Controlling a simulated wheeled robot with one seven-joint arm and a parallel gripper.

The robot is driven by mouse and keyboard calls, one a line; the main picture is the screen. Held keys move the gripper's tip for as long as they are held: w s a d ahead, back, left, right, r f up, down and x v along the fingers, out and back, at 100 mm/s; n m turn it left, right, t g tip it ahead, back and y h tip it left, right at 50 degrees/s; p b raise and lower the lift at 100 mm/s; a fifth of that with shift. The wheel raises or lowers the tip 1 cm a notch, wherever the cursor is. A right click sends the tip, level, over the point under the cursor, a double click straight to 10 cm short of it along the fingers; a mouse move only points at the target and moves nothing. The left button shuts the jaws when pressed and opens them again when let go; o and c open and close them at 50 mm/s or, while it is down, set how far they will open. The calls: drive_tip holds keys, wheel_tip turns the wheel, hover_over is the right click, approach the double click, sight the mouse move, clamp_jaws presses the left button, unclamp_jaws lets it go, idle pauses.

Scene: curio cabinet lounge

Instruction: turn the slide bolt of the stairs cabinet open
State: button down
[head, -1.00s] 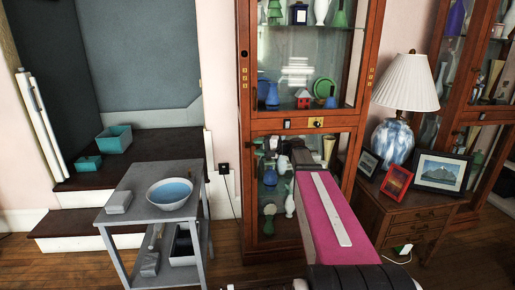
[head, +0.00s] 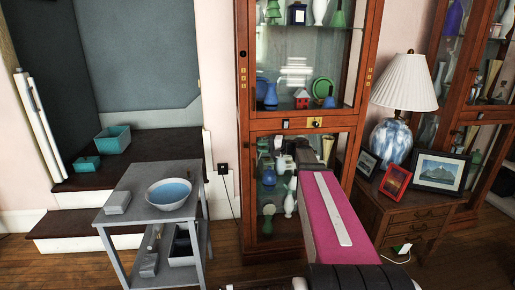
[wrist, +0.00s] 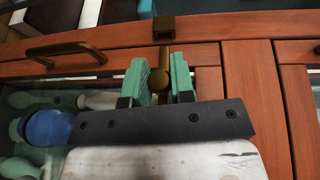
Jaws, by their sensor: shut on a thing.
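The stairs cabinet (head: 243,150) is a tall red-brown wooden case with glass doors, right of the dark steps in the head view. In the wrist view the brass slide bolt (wrist: 164,58) runs along the door's wooden rail below a dark brass catch (wrist: 164,28). My gripper (wrist: 160,82) has green finger pads on either side of the bolt's round knob and is shut on it. The left pad hides part of the bolt. In the head view my arm hides most of the gripper.
A brass bar handle (wrist: 65,48) sits left of the bolt. Glassware stands behind the lower pane. A grey cart (head: 125,190) with a blue bowl (head: 169,192) stands left of the cabinet. A side table (head: 400,210) with a lamp (head: 404,85) and frames stands right.

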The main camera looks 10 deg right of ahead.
drive_tip(key=shift+d, duration=0.2)
drive_tip(key=c, duration=1)
unclamp_jaws()
drive_tip(key=shift+d, duration=0.1)
drive_tip(key=v, duration=1)
drive_tip(key=shift+s+d, duration=0.1)
drive_tip(key=shift+d, duration=0.25)
drive_tip(key=s+a+f+g+h, duration=0.3)
drive_tip(key=s+a+f, duration=0.25)
drive_tip(key=f, duration=0.35)
drive_tip(key=s+a+f+n+g+h, duration=0.1)
drive_tip(key=s+f+h, duration=0.3)
drive_tip(key=s+f, duration=0.1)
drive_tip(key=s+a+f+n+g+h, duration=0.1)
drive_tip(key=s+f+h, duration=0.3)
drive_tip(key=s+f, duration=0.1)
drive_tip(key=s+a+f+n+g+h, duration=0.1)
drive_tip(key=s+a+f+n+h, duration=0.1)
drive_tip(key=s+f+h, duration=0.2)
drive_tip(key=shift+s+f+g+h, duration=0.15)
drive_tip(key=shift+s+f, duration=0.3)
drive_tip(key=shift+f, duration=0.3)
drive_tip(key=shift+s+f+g+h, duration=0.15)
drive_tip(key=shift+s+f, duration=0.25)
drive_tip(key=shift+f, duration=0.35)
